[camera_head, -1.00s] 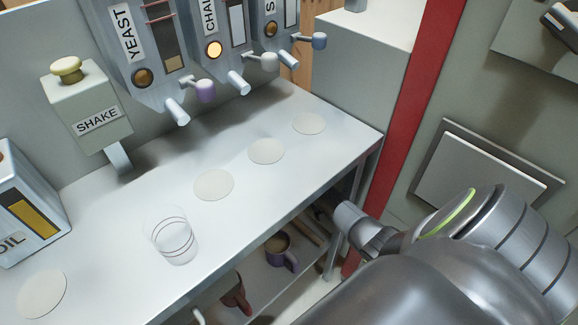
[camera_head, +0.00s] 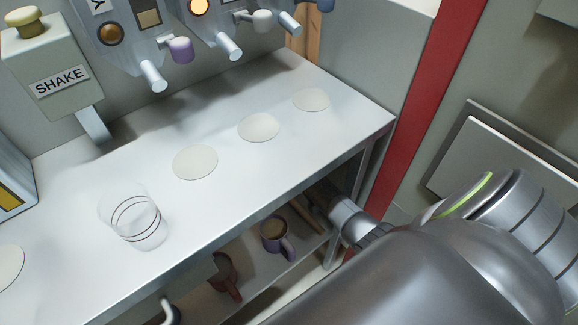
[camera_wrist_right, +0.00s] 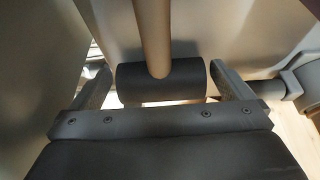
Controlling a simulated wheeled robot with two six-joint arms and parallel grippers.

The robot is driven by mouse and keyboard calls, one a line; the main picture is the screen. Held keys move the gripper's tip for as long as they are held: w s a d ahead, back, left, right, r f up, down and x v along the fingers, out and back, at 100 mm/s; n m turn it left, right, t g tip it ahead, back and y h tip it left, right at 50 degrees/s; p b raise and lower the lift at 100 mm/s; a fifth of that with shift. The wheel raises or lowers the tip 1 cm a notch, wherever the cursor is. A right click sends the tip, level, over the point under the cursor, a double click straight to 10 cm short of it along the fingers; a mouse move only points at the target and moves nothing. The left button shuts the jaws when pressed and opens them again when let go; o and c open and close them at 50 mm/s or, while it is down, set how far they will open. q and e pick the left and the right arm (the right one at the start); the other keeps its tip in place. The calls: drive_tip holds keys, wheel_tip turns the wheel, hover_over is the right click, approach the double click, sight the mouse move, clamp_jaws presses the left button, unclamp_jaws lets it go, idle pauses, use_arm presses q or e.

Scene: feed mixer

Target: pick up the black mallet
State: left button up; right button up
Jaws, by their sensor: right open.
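The black mallet (camera_wrist_right: 190,82) shows in the right wrist view, a dark cylindrical head with a pale wooden handle rising up the picture. My right gripper (camera_wrist_right: 161,78) is open, with one finger on each side of the mallet head. Small gaps seem to remain at its ends, and I cannot tell whether a finger touches it. In the head view my right arm reaches under the worktop, and its gripper is hidden there. My left gripper is not in view.
The white worktop (camera_head: 225,205) bears a clear cup (camera_head: 135,215) and several pale discs. On the shelf below are a purple mug (camera_head: 272,236), a red mug (camera_head: 224,270) and wooden sticks (camera_head: 308,213). A red post (camera_head: 425,95) stands beside the worktop's right end.

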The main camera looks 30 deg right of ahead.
drive_tip(key=c, duration=1.3)
drive_tip(key=shift+r, duration=0.2)
drive_tip(key=shift+r+p, duration=0.25)
drive_tip(key=shift+p, duration=0.05)
wheel_tip(320, 180, up, 3)
drive_tip(key=p, duration=0.2)
drive_tip(key=shift+r+p, duration=0.15)
drive_tip(key=shift+p, duration=0.2)
wheel_tip(320, 180, up, 4)
drive_tip(key=p, duration=0.4)
drive_tip(key=shift+r+p, duration=0.6)
drive_tip(key=shift+r, duration=0.05)
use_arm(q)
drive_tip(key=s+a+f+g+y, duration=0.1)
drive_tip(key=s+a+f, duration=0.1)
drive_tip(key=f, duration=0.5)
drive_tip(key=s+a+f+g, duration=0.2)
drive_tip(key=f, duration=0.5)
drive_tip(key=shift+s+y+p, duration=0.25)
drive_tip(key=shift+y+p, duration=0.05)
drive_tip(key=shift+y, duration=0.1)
use_arm(e)
drive_tip(key=shift+r, duration=0.3)
